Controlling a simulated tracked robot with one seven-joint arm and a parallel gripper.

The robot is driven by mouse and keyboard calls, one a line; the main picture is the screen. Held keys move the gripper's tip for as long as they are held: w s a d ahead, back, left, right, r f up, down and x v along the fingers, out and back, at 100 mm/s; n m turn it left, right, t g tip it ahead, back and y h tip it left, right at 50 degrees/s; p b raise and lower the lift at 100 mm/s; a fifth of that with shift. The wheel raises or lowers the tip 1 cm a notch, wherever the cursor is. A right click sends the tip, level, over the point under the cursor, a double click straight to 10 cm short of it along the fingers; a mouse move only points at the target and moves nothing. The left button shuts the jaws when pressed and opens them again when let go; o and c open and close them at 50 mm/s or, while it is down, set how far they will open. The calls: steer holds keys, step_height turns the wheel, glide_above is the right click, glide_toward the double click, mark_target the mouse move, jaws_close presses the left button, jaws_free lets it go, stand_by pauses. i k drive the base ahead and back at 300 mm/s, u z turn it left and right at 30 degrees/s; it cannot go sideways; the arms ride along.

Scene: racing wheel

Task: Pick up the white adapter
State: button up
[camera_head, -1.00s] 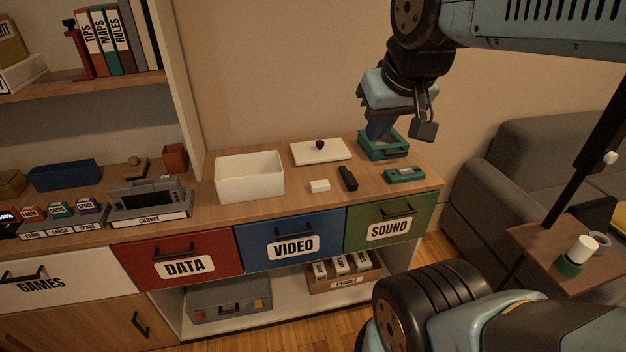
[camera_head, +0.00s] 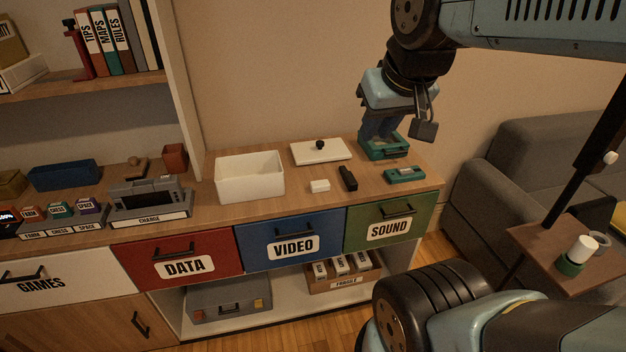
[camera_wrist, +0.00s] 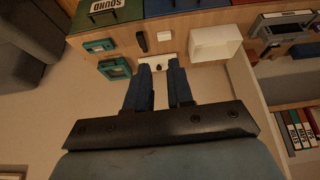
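The white adapter (camera_head: 319,187) is a small white block lying on the wooden cabinet top, between the white bin and a black stick-shaped item. In the wrist view the adapter (camera_wrist: 164,36) shows beyond the fingertips, near the top centre. My gripper (camera_head: 380,138) is high at the back right, in front of the wall, and overlaps the green box in the head view. In the wrist view its two blue fingers (camera_wrist: 159,67) are apart, with nothing held between them. The adapter is apart from the gripper and fully visible.
A white open bin (camera_head: 249,187) stands left of the adapter. A white lid with a black knob (camera_head: 335,154) lies behind it. The black item (camera_head: 348,179), a flat green item (camera_head: 404,176) and a green box (camera_head: 372,153) are to the right. Bare wood lies around the adapter.

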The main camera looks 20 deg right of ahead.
mark_target(320, 186)
steer(key=u, duration=1.4)
steer(key=i, duration=0.1)
steer(key=z, duration=3.5)
steer(key=k, duration=2)
steer(key=u, duration=0.3)
steer(key=i, duration=1)
steer(key=u, duration=0.05)
